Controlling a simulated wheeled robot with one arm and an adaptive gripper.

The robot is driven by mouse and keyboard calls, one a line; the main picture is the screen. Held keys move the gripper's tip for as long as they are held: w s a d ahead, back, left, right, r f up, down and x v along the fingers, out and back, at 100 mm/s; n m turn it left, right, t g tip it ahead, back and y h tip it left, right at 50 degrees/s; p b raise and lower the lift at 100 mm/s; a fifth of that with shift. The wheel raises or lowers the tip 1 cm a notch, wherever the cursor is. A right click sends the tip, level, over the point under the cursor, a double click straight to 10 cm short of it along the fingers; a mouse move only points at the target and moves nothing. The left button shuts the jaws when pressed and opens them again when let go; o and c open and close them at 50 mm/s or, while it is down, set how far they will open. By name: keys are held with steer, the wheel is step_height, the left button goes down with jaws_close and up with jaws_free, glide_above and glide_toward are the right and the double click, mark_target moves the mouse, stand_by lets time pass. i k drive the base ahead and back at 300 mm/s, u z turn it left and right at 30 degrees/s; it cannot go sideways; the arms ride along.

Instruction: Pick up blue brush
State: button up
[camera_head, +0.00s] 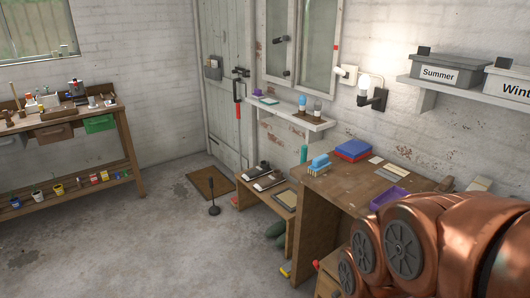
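A blue item that looks like the brush (319,161) sits on the left end of the wooden desk (345,188), close to its left edge. Its body is light blue, with short tan pieces like bristles at its front lower side. It is small in the picture, so its exact shape is hard to tell. My copper-coloured arm fills the lower right and hides part of the desk. My gripper is not in view.
A blue and red box (352,150) lies behind the brush. A purple tray (390,199) lies on the desk near my arm. A low bench (262,199) with shoes stands left of the desk. The concrete floor (150,245) is mostly clear, with a doormat (211,182) by the door.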

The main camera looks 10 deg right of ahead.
mark_target(320, 165)
steer(key=u, duration=0.25)
steer(key=i, duration=1.45)
steer(key=u, duration=0.15)
